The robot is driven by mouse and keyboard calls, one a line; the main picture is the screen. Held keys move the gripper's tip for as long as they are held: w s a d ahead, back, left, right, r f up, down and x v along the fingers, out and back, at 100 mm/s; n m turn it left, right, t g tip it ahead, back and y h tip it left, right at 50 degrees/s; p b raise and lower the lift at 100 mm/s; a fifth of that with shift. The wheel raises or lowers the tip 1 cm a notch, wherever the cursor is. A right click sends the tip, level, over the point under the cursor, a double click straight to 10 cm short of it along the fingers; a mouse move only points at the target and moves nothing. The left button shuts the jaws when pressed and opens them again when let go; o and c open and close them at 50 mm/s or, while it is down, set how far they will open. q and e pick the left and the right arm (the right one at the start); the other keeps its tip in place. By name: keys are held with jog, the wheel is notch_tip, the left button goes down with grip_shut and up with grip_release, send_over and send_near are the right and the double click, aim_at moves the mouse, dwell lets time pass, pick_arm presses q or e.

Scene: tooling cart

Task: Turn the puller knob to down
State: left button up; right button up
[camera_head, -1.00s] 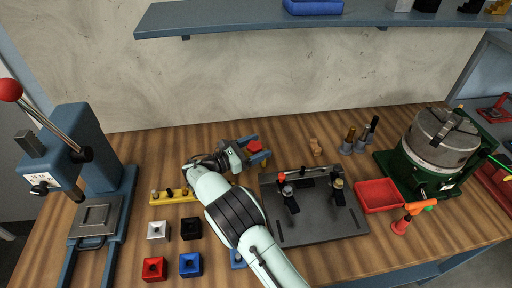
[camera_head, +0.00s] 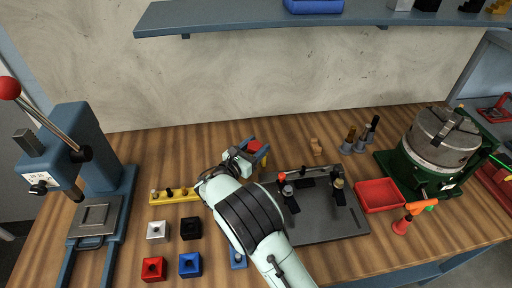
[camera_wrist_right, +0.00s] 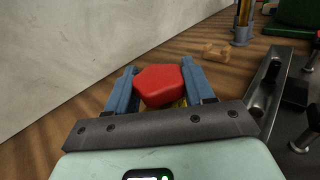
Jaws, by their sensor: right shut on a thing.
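The red knob (camera_head: 255,147), which I take to be the puller knob, is a rounded, many-sided cap toward the back middle of the wooden bench. My right gripper (camera_head: 256,149) is around it, its blue fingers one on each side. In the right wrist view the red knob (camera_wrist_right: 160,85) sits between the two blue fingers of the right gripper (camera_wrist_right: 160,84), which are shut on it. A bit of yellow shows under the knob. The rest of what bears the knob is hidden by my gripper and arm. My left gripper is not in view.
A dark tray (camera_head: 325,229) with black-handled parts lies right of my arm. A yellow strip (camera_head: 176,196) and several coloured blocks lie to the left. A red tray (camera_head: 380,196) and green machine (camera_head: 429,150) stand right. A blue shelf (camera_head: 240,18) hangs above.

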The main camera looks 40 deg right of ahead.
aim_at(255, 144)
jog(key=n+t, duration=0.1)
jog(key=t, duration=0.1)
jog(key=n+t+y+b, duration=0.1)
jog(key=n+t, duration=0.1)
jog(key=shift+f+y, duration=0.1)
jog(key=shift+y, duration=0.2)
jog(key=n+t+y+b, duration=0.1)
jog(key=n+t+y, duration=0.1)
jog(key=t, duration=0.1)
jog(key=shift+f+n+t, duration=0.1)
jog(key=shift+n+t, duration=0.2)
jog(key=n+t+y+b, duration=0.3)
jog(key=y+b, duration=0.1)
jog(key=b, duration=0.1)
jog(key=shift+b, duration=0.4)
pick_arm(q)
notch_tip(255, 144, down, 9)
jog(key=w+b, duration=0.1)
jog(key=b, duration=0.1)
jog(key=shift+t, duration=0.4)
pick_arm(e)
jog(key=shift+w+a+n+t+y, duration=0.1)
jog(key=shift+w+n+t+y, duration=0.05)
jog(key=shift+n+t+y, duration=0.55)
jog(key=shift+r, duration=0.2)
jog(key=o, duration=1)
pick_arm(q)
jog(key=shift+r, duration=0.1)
pick_arm(e)
jog(key=shift+r, duration=0.1)
